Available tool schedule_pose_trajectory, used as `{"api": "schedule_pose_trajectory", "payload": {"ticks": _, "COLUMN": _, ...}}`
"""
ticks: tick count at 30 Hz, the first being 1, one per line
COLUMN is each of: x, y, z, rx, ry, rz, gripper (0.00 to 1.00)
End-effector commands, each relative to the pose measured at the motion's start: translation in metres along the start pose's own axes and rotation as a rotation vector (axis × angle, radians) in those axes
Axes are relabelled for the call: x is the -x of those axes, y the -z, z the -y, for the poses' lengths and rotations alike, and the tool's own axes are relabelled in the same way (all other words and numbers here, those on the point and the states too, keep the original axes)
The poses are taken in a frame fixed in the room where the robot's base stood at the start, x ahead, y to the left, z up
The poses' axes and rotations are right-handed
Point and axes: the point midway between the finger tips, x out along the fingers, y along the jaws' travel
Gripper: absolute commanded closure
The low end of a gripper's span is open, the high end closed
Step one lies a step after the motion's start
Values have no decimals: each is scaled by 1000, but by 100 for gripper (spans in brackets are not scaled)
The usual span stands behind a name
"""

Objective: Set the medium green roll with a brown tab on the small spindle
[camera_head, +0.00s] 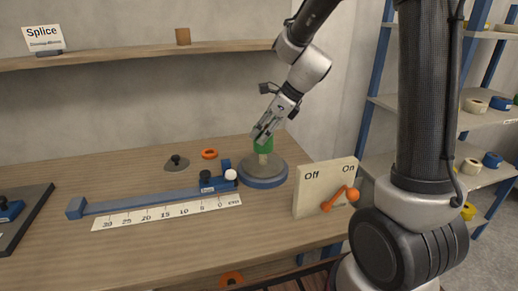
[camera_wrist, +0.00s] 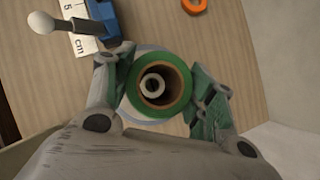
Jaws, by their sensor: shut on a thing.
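The green roll (camera_wrist: 182,111) with a brown core is between the fingers of my gripper (camera_wrist: 163,98), which is shut on it. In the head view the green roll (camera_head: 264,146) is at my gripper (camera_head: 262,137), above a round base with a blue rim (camera_head: 263,183). A pale post (camera_head: 262,158) on the base shows just below the roll. In the wrist view the pale spindle top (camera_wrist: 154,84) shows inside the roll's core, off its centre. I cannot tell whether the spindle enters the core. No brown tab can be made out.
A blue rail stop with a white knob (camera_head: 203,175) and a ruler (camera_head: 167,212) are left of the base. An orange ring (camera_head: 209,153) lies behind. A switch panel (camera_head: 325,185) with an orange lever is to the right.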

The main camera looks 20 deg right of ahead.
Motion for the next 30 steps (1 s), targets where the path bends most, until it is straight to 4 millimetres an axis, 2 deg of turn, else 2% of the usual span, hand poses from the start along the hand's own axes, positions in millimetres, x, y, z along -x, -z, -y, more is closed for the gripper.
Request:
{"api": "schedule_pose_trajectory", "payload": {"ticks": 11, "x": -40, "y": 26, "z": 0, "rx": -2, "ry": -1, "rz": 0, "gripper": 70}}
{"api": "schedule_pose_trajectory", "payload": {"ticks": 22, "x": -44, "y": 28, "z": 0, "rx": -1, "ry": 0, "rz": 1, "gripper": 70}}
{"api": "schedule_pose_trajectory", "payload": {"ticks": 23, "x": -44, "y": 28, "z": 0, "rx": 0, "ry": 0, "rz": 1, "gripper": 41}}
{"api": "schedule_pose_trajectory", "payload": {"ticks": 24, "x": -43, "y": 28, "z": 0, "rx": 0, "ry": 1, "rz": 1, "gripper": 34}}
{"api": "schedule_pose_trajectory", "payload": {"ticks": 26, "x": -43, "y": 28, "z": 0, "rx": 0, "ry": 0, "rz": 1, "gripper": 23}}
{"api": "schedule_pose_trajectory", "payload": {"ticks": 30, "x": -43, "y": 28, "z": 0, "rx": 0, "ry": 0, "rz": 1, "gripper": 23}}
